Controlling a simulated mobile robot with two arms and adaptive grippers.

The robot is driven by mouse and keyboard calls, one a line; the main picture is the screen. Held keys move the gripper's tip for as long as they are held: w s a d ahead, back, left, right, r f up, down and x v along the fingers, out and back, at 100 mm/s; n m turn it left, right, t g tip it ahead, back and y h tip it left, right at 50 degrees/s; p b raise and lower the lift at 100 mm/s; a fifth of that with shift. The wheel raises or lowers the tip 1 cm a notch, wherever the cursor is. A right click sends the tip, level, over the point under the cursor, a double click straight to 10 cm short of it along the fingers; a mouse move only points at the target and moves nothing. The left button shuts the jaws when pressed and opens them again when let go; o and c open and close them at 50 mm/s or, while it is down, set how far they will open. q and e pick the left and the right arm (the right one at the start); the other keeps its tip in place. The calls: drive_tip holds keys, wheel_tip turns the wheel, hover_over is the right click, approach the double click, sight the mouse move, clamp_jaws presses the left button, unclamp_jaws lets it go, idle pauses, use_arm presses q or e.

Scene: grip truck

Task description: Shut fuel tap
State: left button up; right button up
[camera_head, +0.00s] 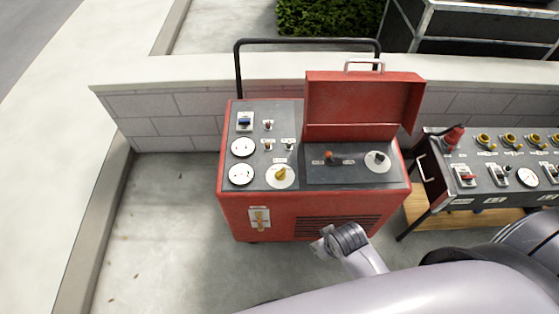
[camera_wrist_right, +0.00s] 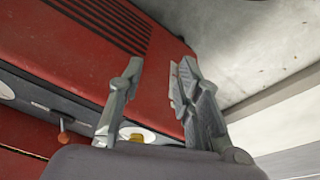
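The red machine (camera_head: 290,213) stands by a low block wall. On its front, left of the vent slots, a yellow handle (camera_head: 260,221) sits upright on a white plate. On its top, an orange lever (camera_head: 329,157) stands between two small labels under the raised red lid, and a yellow knob (camera_head: 281,174) sits on a white dial. The labels are too small to read, so I cannot tell which one is the fuel tap. My right gripper (camera_head: 322,243) is in front of the vents; the right wrist view shows its fingers (camera_wrist_right: 157,75) apart and empty. My left gripper is not in view.
A second panel (camera_head: 496,176) with yellow knobs and a red plug stands at the right on a wooden pallet. A black handlebar (camera_head: 307,42) rises behind the machine. The concrete ground (camera_head: 165,220) to the left is clear.

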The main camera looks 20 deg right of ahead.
drive_tip(key=w+d+r+m+h+p, duration=0.1)
drive_tip(key=w+d+r+m+p, duration=0.2)
drive_tip(key=w+r, duration=0.3)
drive_tip(key=w+d+r+m+h+p, duration=0.1)
drive_tip(key=w+d+r+m+p, duration=0.15)
drive_tip(key=r, duration=0.55)
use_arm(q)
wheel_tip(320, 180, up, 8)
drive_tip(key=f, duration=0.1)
use_arm(e)
drive_tip(key=m+g+y, duration=0.2)
drive_tip(key=m+g, duration=0.1)
drive_tip(key=m, duration=0.5)
hover_over(280, 172)
wheel_tip(280, 172, down, 17)
drive_tip(key=b, duration=1.7)
drive_tip(key=shift+w+d+f, duration=0.1)
drive_tip(key=shift+f, duration=0.1)
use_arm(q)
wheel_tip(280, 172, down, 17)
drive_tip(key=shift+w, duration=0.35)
use_arm(e)
drive_tip(key=shift+r, duration=0.1)
clamp_jaws()
